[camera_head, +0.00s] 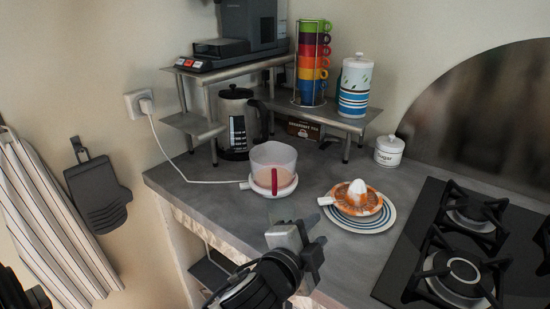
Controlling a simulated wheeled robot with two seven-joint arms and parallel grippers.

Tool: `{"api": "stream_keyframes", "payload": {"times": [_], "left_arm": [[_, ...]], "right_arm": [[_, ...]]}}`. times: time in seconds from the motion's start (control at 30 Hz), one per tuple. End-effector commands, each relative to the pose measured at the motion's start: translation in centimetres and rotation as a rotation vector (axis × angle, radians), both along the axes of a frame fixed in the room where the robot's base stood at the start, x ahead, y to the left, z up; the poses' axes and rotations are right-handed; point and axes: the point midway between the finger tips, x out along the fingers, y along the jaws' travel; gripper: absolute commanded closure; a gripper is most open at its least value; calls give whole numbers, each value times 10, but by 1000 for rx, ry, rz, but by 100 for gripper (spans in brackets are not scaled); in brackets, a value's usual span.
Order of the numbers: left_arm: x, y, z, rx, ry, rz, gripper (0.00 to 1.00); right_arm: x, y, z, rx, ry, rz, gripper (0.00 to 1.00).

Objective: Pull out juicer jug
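The juicer jug (273,158) is a translucent tub with a red upright handle (274,182) facing the front. It sits on a round white juicer base (285,191) on the grey counter, with a white cord running to the wall socket. The orange juicer top (362,206), with a white cone, lies apart on a blue-ringed plate (385,215) to the right. My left gripper (296,238) is in front of and below the jug, near the counter's front edge, apart from the jug. Its finger gap is not clear from this angle. My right gripper is not in view.
Behind the jug stands a metal shelf (196,124) with a coffee machine (250,22), stacked coloured cups (312,60) and a striped canister (355,85). A kettle (238,120) stands under it. A sugar jar (390,150) and a gas hob (400,275) are to the right.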

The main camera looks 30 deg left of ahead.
Motion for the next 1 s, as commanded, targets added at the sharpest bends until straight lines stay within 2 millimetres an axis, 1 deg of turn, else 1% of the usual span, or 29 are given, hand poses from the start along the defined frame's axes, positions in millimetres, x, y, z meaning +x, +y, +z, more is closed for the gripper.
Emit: {"api": "stream_keyframes", "payload": {"times": [0.03, 0.07, 0.1, 0.17, 0.2, 0.23, 0.27, 0.3, 0.37, 0.4, 0.43, 0.47, 0.5, 0.53, 0.57, 0.6, 0.63, 0.67, 0.7, 0.73, 0.77, 0.8, 0.9, 1.0], "left_arm": [[13, -9, 23, 101, -106, -54, 67], [20, -16, 37, 172, -174, -88, 67], [27, -27, 59, 283, -280, -140, 67], [36, -51, 93, 491, -467, -228, 67], [37, -71, 116, 667, -614, -294, 67], [36, -88, 130, 808, -731, -345, 67], [33, -106, 141, 958, -847, -396, 67], [28, -127, 149, 1158, -998, -462, 67], [19, -155, 147, 1468, -1213, -564, 67], [15, -167, 138, 1675, -1348, -634, 67], [14, -173, 127, 1831, -1445, -692, 67], [14, -174, 115, 1987, -1537, -755, 67], [18, -170, 96, 2191, -1647, -853, 67], [23, -161, 81, 2341, -1721, -936, 67], [30, -148, 67, -2349, 1687, 978, 67], [41, -123, 50, -2177, 1511, 972, 67], [51, -100, 40, -2053, 1389, 978, 67], [59, -78, 34, -1943, 1285, 988, 67], [68, -48, 29, -1811, 1167, 1010, 67], [74, -25, 27, -1723, 1089, 1030, 67], [79, -4, 28, -1643, 1018, 1050, 67], [84, 23, 31, -1549, 938, 1080, 67], [90, 79, 44, -1363, 783, 1153, 67], [90, 116, 56, -1243, 690, 1213, 67]], "right_arm": [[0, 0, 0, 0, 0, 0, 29], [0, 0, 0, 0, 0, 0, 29], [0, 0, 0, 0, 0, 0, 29], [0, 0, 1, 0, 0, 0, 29], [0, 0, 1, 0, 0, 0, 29], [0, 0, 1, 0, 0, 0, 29], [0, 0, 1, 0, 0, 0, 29], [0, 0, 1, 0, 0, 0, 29], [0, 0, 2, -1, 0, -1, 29], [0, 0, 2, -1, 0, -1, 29], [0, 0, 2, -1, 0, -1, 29], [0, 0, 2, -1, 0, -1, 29], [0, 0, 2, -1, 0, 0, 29], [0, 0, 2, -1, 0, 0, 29], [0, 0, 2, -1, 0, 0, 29], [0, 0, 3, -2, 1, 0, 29], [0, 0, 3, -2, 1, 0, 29], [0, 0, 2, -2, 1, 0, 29], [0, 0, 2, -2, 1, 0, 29], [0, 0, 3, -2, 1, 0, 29], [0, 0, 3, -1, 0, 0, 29], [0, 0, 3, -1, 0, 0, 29], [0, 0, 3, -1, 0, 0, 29], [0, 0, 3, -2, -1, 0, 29]]}}
